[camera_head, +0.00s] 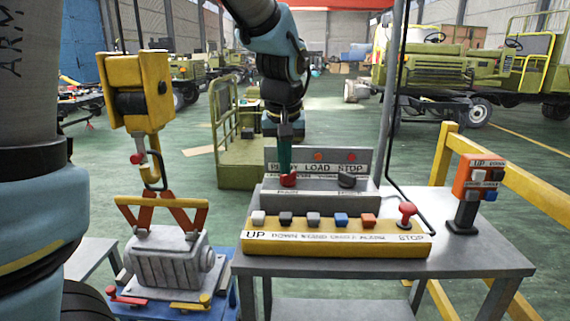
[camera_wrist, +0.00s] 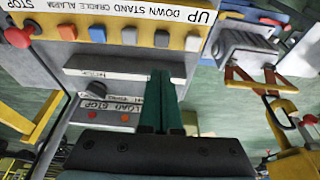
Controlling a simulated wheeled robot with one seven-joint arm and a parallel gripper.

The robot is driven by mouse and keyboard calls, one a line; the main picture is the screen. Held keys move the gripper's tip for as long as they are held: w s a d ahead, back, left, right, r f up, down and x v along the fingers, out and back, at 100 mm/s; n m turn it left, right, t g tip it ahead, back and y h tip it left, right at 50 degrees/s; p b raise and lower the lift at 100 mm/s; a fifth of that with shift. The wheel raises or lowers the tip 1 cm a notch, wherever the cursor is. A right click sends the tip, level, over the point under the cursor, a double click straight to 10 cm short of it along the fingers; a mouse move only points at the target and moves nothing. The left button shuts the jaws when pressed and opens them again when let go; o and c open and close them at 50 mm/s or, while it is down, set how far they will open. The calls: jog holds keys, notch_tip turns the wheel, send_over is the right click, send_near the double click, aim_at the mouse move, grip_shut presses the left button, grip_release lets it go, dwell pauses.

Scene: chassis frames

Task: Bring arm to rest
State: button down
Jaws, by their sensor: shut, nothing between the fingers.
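My arm reaches down from the top of the head view. My gripper (camera_head: 285,168) is shut and empty, with its green fingers pointing down at the grey control box (camera_head: 364,196). The fingertips are at or just above the red knob (camera_head: 289,181) on that box; I cannot tell whether they touch it. In the wrist view the two green fingers (camera_wrist: 161,78) lie side by side, close to the grey box, and hide part of it. The red knob is hidden there.
A yellow button panel (camera_head: 340,243) with a red stop knob (camera_head: 407,210) stands in front on the grey table (camera_head: 480,262). An orange button post (camera_head: 478,180) is at right. A yellow hoist hook (camera_head: 140,90) holds a grey motor block (camera_head: 168,262) at left. A yellow rail (camera_head: 530,190) is beyond.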

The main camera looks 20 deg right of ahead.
jog(key=s+a+f+n, duration=0.1)
jog(key=a+f, duration=0.2)
jog(key=a, duration=0.7)
jog(key=s+a+f+n+g+y, duration=0.1)
jog(key=a+f, duration=0.2)
jog(key=a, duration=0.7)
jog(key=a+f+n, duration=0.1)
jog(key=a+f, duration=0.3)
jog(key=a, duration=0.5)
jog(key=shift+s+a+n+g, duration=0.3)
jog(key=shift+s+a+n, duration=0.1)
jog(key=shift+w, duration=0.1)
